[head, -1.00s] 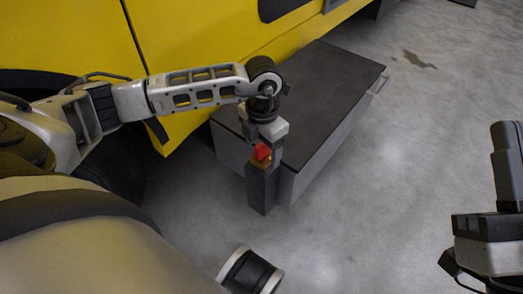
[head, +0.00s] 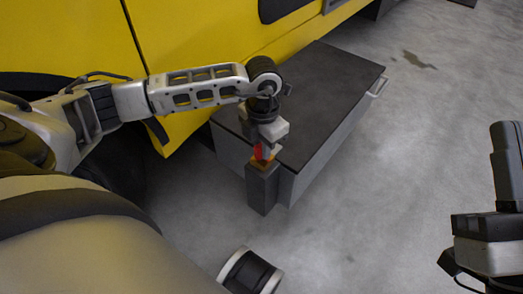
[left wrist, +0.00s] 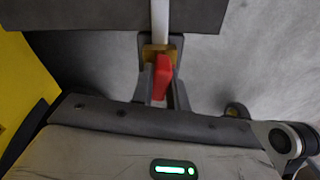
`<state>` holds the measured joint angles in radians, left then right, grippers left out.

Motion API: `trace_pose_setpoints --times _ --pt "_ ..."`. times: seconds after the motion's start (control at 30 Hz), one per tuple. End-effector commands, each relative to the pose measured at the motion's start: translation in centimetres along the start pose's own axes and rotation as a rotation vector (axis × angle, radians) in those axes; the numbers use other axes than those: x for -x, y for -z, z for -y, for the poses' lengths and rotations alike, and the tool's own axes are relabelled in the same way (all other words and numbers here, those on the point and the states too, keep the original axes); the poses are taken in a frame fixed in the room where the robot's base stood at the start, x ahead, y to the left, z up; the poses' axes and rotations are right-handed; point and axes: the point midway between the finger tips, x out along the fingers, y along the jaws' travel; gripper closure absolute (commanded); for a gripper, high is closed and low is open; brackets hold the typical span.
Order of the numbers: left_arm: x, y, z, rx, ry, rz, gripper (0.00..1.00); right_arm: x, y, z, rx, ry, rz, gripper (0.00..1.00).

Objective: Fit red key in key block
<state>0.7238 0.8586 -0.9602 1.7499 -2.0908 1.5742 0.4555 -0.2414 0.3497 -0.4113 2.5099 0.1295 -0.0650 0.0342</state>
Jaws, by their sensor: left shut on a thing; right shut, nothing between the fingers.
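The red key (head: 258,151) is upright at the brass-coloured top (head: 262,163) of a dark grey post, which I take as the key block (head: 262,190). My left gripper (head: 265,149) points down over the post and is shut on the key, partly hiding it. In the left wrist view the red key (left wrist: 162,76) lies between the fingers, against or just in front of the brass-coloured part (left wrist: 150,51). I cannot tell how far the key sits in the block. My right gripper (head: 490,262) is at the lower right edge, far from the block, with its fingertips cut off.
A low grey cabinet with a black top (head: 320,90) stands right behind the post. A yellow vehicle (head: 190,40) fills the upper left. The concrete floor (head: 400,170) is clear to the right.

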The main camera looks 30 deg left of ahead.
Motion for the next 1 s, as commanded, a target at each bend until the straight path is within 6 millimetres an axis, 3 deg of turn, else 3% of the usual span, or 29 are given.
trace_pose_setpoints --times 0.53,1.0 --pt "2.4 0.0 0.0 0.0 0.0 0.0 1.0 -1.0 1.9 -0.2 0.002 0.0 0.0 1.0" --pt "2.8 0.0 0.0 0.0 0.0 0.0 1.0 -1.2 2.1 -0.2 0.002 0.0 0.0 1.0"
